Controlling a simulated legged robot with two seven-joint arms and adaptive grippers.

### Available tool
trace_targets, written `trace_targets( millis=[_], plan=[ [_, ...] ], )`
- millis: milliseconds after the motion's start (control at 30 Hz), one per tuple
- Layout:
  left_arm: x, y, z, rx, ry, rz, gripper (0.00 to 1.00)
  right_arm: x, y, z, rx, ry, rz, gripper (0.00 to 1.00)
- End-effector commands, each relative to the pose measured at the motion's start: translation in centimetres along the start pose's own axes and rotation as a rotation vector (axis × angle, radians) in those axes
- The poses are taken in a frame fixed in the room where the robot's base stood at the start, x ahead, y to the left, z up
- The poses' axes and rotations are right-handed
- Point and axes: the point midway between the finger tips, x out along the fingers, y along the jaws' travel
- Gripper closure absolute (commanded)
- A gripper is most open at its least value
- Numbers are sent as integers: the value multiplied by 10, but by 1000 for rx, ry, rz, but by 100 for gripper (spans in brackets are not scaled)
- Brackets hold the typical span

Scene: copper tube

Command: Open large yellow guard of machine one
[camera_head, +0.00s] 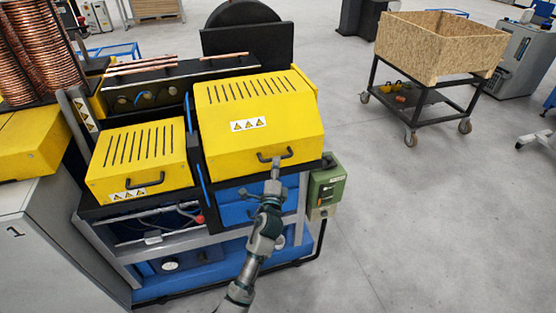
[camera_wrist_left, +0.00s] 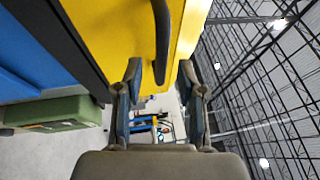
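The large yellow guard (camera_head: 255,110) of the machine is down, with slots on top and a warning label. Its black handle (camera_head: 290,153) is on the lower front face; in the left wrist view the handle (camera_wrist_left: 161,40) runs down the picture. My left gripper (camera_head: 275,165) is at the handle, reaching up from below. In the left wrist view the fingers of the left gripper (camera_wrist_left: 159,72) are apart, with the handle's lower end in line with the gap. I cannot tell whether they touch it. My right gripper is in neither view.
A smaller yellow guard (camera_head: 137,160) with its own handle sits to the left. A green control box (camera_head: 326,187) is fixed at the machine's right side. Copper tubes (camera_head: 145,64) lie behind. A wooden crate on a cart (camera_head: 440,48) stands at right; the floor between is clear.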

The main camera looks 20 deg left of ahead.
Motion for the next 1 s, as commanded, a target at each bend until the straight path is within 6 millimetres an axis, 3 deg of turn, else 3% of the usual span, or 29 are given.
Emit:
trace_targets(
  millis=[233, 600, 767, 1000],
  plan=[
    [33, 1, -2, 1, 1, 1, 61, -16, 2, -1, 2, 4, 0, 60],
    [39, 0, -1, 0, 1, 0, 61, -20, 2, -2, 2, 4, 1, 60],
    [39, 0, -1, 0, 1, 0, 100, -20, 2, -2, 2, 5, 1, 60],
    [38, 1, -1, 0, 0, 2, 100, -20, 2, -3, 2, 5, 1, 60]
  ],
)
